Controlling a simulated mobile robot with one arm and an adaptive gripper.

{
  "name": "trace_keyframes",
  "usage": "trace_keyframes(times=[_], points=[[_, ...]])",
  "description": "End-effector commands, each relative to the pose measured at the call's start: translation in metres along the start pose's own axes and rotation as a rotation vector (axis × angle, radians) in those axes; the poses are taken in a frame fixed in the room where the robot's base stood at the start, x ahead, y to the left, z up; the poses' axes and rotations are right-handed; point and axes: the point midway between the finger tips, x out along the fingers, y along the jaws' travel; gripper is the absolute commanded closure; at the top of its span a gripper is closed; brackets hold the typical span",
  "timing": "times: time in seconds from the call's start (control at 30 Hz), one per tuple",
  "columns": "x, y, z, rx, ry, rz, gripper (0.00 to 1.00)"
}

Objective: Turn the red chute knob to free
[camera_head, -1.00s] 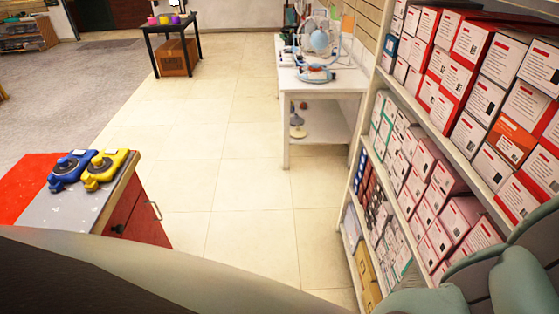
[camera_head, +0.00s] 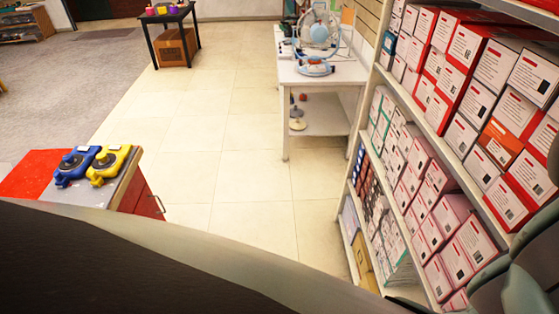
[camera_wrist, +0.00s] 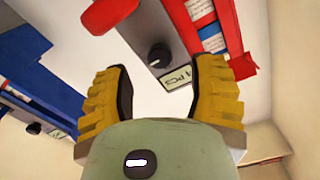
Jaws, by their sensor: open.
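In the wrist view, my gripper (camera_wrist: 165,72) is open, its two yellow padded fingers spread apart with nothing held between them. Beyond the fingers is a grey-fronted unit with red sides (camera_wrist: 228,25). A round black knob (camera_wrist: 158,55) is on its grey face, above a small white label (camera_wrist: 178,77). A rounded red part (camera_wrist: 108,14) juts in at the top edge, left of the black knob. I cannot tell which of these is the red chute knob, or its setting. My gripper does not visibly touch either. The fingers are not clear in the head view.
A blue unit (camera_wrist: 45,85) is at the left in the wrist view. In the head view, a shelf of boxes (camera_head: 420,160) fills the right. Blue (camera_head: 75,165) and yellow (camera_head: 108,163) devices sit on a counter at left. The tiled floor between (camera_head: 235,190) is clear.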

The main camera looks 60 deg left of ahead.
Motion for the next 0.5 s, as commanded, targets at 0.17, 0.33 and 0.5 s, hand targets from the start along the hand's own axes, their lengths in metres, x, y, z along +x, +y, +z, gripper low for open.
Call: trace_keyframes(times=[0.17, 0.33, 0.5], points=[[0.015, -0.001, 0.0, -0.002, -0.002, 0.0, 0.43], [0.024, -0.001, 0.0, -0.002, -0.002, -0.002, 0.43], [0.03, -0.002, 0.0, 0.0, -0.001, -0.004, 0.43]])
